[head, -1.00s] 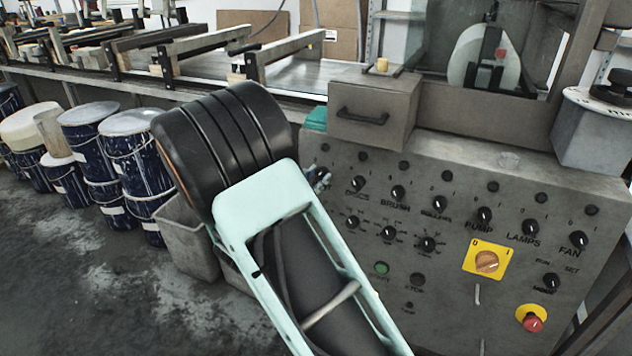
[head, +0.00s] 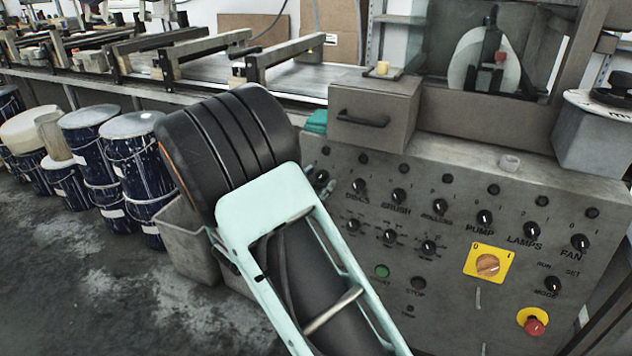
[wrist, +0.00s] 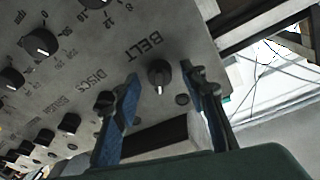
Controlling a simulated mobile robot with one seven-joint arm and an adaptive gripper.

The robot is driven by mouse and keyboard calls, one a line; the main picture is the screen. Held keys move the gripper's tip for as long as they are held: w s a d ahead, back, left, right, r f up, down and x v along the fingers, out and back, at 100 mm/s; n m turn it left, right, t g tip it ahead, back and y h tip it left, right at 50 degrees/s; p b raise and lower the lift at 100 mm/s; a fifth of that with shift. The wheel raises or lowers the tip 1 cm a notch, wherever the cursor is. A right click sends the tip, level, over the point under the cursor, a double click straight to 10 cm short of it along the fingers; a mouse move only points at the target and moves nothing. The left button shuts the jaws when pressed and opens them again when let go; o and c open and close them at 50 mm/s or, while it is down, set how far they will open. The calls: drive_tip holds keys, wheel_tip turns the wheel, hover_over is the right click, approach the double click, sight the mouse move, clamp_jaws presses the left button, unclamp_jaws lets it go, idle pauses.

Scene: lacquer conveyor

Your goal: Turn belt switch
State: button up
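The belt switch (wrist: 159,73) is a round black knob beside the printed word BELT in the wrist view, on a grey control panel (wrist: 185,28). My gripper (wrist: 161,78) is open, with one blue-padded finger on each side of the knob in that view. A gap shows between each finger and the knob; how deep the fingertips reach cannot be told. In the head view the belt switch (head: 320,178) appears at the panel's left edge beside my arm, and my gripper is mostly hidden behind my arm.
The discs knob (wrist: 105,101) is close to one finger. More knobs line the panel, with a yellow rotary switch (head: 487,262) and a red emergency button (head: 534,325) to the right. A drawer box (head: 372,114) sits above. Blue buckets (head: 130,160) stand at left.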

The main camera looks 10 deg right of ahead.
drive_tip(key=v, duration=1.2)
drive_tip(key=shift+w, duration=0.1)
